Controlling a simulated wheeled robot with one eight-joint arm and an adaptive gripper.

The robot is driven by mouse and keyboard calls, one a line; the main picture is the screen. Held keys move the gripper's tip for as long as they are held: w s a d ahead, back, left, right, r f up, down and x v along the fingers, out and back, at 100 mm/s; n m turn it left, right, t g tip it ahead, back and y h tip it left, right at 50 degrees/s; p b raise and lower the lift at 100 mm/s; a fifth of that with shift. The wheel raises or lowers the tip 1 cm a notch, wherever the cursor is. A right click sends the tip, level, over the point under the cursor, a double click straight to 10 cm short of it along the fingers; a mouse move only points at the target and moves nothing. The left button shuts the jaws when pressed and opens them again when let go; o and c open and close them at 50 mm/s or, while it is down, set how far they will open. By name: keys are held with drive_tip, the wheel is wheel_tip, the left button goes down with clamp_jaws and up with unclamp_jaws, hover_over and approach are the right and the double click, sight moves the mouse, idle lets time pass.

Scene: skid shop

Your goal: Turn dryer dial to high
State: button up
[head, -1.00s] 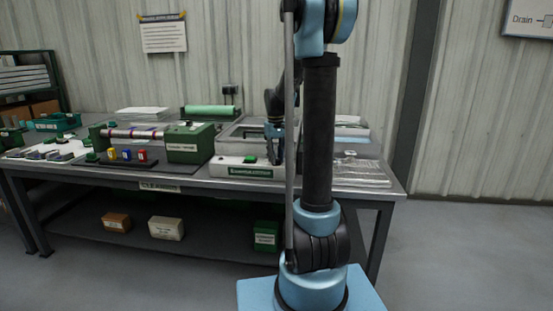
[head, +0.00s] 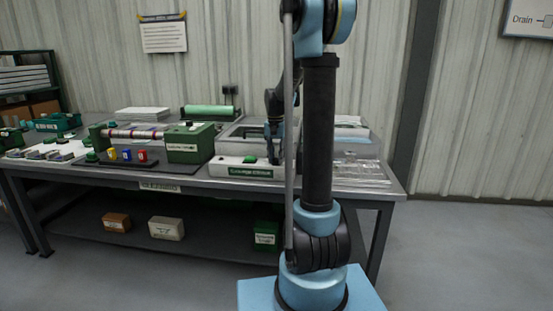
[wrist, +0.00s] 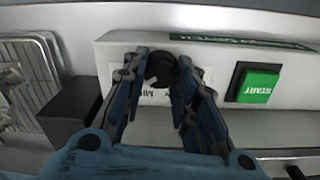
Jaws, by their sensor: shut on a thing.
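The dryer's white control box (head: 222,163) stands at the front of the bench, with a green label strip on its front face. In the wrist view, its pale top panel (wrist: 225,50) carries a round black dial (wrist: 161,66) and a green START button (wrist: 258,86). My gripper (wrist: 162,72) has its two fingers on either side of the dial, shut on it. Partly hidden lettering shows on the panel beside the dial; the dial's pointer setting cannot be read. In the head view, my gripper (head: 271,155) is at the box's right end, and the dial is hidden.
A wire rack (wrist: 35,75) and a dark block (wrist: 70,122) lie beside the box in the wrist view. A green machine with a roller (head: 190,143) and small coloured blocks stand to the left on the bench. A grey basin is behind the box.

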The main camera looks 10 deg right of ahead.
sight(276, 159)
drive_tip(key=shift+w+m, duration=0.1)
drive_tip(key=shift+m, duration=0.4)
drive_tip(key=o, duration=1.1)
wheel_tip(276, 159, up, 12)
drive_tip(key=shift+w+a+f, duration=0.1)
